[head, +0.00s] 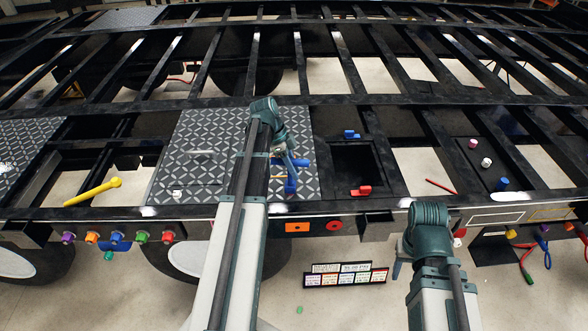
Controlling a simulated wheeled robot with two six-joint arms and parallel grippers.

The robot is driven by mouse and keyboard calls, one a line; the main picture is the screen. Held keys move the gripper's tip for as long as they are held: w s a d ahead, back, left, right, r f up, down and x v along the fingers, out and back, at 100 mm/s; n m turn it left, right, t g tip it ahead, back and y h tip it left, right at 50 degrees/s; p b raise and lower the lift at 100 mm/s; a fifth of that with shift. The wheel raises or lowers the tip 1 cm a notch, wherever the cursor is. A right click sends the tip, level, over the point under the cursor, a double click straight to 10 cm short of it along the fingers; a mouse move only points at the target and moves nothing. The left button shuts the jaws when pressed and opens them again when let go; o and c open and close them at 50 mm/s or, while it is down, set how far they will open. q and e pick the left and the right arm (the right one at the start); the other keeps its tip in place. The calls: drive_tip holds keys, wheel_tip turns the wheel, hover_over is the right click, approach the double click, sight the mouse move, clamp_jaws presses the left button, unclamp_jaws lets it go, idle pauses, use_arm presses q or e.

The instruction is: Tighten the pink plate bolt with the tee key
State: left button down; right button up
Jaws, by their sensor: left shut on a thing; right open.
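My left gripper (288,160) is over the right part of the diamond-patterned plate (185,140), shut on a blue tool that looks like the tee key (291,184). The tool's lower end is close to the plate; I cannot tell whether it touches a bolt. No pink plate bolt stands out clearly; the arm and gripper hide part of the plate. A small pinkish spot shows beside the gripper but is too small to tell. My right gripper (398,268) is open and empty, low in front of the frame's front rail.
A dark open box (357,165) with blue (351,134) and red (361,190) latches lies right of the plate. A yellow bar (93,192) lies at left. Coloured caps line the front rail (450,208). A label stand (345,275) stands below.

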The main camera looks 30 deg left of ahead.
sight(294, 160)
use_arm(q)
drive_tip(key=shift+r+p, duration=1.95)
drive_tip(key=shift+r, duration=0.2)
use_arm(e)
wheel_tip(294, 160, up, 4)
drive_tip(key=shift+r, duration=0.15)
use_arm(q)
drive_tip(key=shift+a, duration=0.15)
use_arm(e)
drive_tip(key=shift+a, duration=0.15)
